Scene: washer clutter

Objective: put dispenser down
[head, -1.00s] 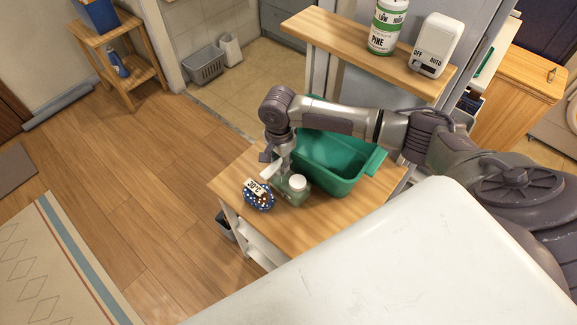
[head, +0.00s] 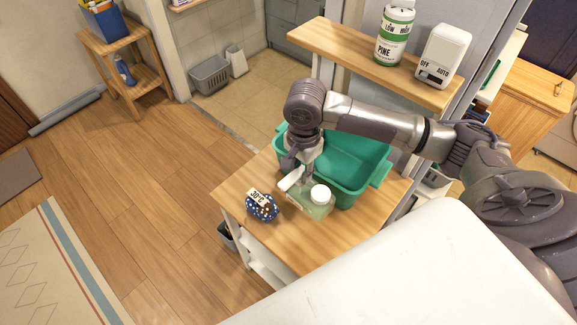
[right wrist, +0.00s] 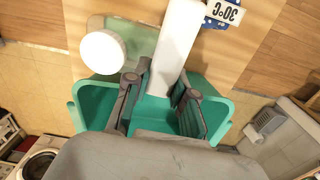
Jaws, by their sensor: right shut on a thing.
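The dispenser (head: 317,207) has a translucent green body, a round white cap and a long white bar. It is low over the wooden table top, in front of the green tub; I cannot tell whether its base touches the wood. My right gripper (head: 296,172) comes down from above and is shut on the white bar. In the right wrist view the fingers of my right gripper (right wrist: 158,102) stand on both sides of the white bar of the dispenser (right wrist: 178,38), and the round cap is to their left. My left gripper is not in view.
A green tub (head: 352,190) stands right behind the dispenser. A blue speckled object with a "30°C" tag (head: 262,207) sits to its left. The table front (head: 300,250) is bare. A raised shelf (head: 345,58) holds a PINE bottle (head: 394,38) and a white OFF/AUTO box (head: 442,55).

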